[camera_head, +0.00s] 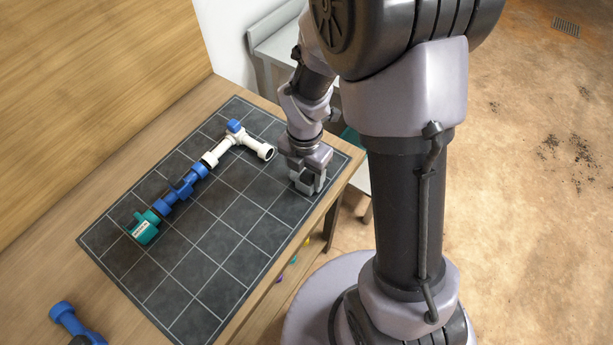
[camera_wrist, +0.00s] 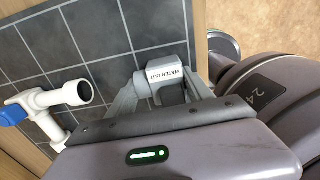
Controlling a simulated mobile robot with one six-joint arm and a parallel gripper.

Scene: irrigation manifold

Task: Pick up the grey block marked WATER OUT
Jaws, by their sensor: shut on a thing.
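The grey block marked WATER OUT (camera_wrist: 160,82) is between the fingers of my gripper (camera_wrist: 165,92) in the wrist view, with its label facing up. My gripper is shut on it. In the head view my gripper (camera_head: 308,182) is low over the right end of the dark gridded mat (camera_head: 245,238), and the grey block is mostly hidden by the fingers. I cannot tell whether the block touches the mat.
To the left on the mat lies a line of fittings: a white tee pipe (camera_head: 238,144) with a blue cap, a blue valve (camera_head: 182,186) and a green block (camera_head: 144,228). Another blue part (camera_head: 68,318) lies at the table's lower left. The mat's front half is clear.

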